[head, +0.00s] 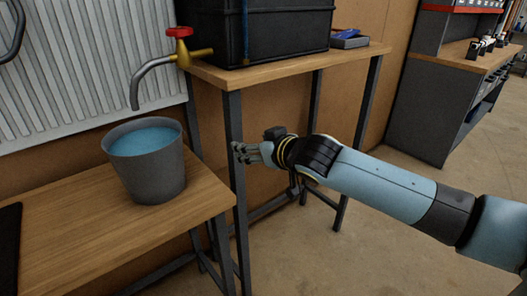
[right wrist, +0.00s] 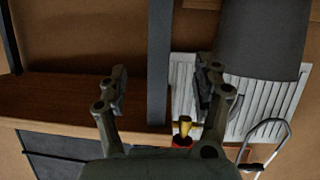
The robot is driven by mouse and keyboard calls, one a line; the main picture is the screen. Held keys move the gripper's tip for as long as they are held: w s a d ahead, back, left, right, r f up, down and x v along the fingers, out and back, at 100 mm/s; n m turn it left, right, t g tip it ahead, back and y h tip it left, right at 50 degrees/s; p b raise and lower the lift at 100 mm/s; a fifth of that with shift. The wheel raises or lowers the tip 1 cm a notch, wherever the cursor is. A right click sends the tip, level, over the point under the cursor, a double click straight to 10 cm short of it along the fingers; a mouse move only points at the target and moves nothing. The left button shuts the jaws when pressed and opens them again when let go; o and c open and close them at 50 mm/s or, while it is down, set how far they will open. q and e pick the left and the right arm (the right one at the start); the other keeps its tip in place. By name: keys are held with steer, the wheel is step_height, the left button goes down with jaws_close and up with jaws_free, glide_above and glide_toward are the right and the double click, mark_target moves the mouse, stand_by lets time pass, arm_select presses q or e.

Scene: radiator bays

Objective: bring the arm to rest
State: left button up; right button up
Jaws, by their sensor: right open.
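My right arm comes in from the right in the head view. Its right gripper (head: 246,153) is in the air in front of the legs of the taller table, to the right of the grey bucket (head: 152,178). In the right wrist view its two fingers (right wrist: 162,85) stand well apart with nothing held between them. That view is turned over, with the bucket (right wrist: 262,40) at its upper right. My left gripper is not in view.
The bucket holds blue water and stands on the low wooden bench (head: 80,245). Clear floor (head: 330,260) lies below the arm.

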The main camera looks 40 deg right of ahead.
steer(key=shift+s+d+f, duration=0.15)
steer(key=shift+f, duration=0.2)
steer(key=shift+s+d+f, duration=0.1)
steer(key=shift+f, duration=0.25)
steer(key=s+a+f+g+b, duration=0.1)
steer(key=s+f+g+b, duration=0.1)
steer(key=s+f, duration=0.65)
steer(key=s+a+f+m+g+b, duration=0.1)
steer(key=s+f+g, duration=0.15)
steer(key=f, duration=1.05)
steer(key=s+f+g+b, duration=0.2)
steer(key=s+f, duration=0.4)
steer(key=f, duration=0.4)
steer(key=s+a+f+g, duration=0.2)
steer(key=s+f, duration=0.4)
steer(key=s, duration=0.4)
steer(key=s+a+f+n+g+y+b, duration=0.1)
steer(key=s+a+f+g, duration=0.1)
steer(key=s+f, duration=0.4)
steer(key=s+a+f+n+g, duration=0.1)
steer(key=s+a+f, duration=0.3)
steer(key=s, duration=0.9)
steer(key=shift+s+f+g+y+b, duration=0.35)
steer(key=shift+f+g, duration=0.3)
steer(key=shift+f, duration=0.3)
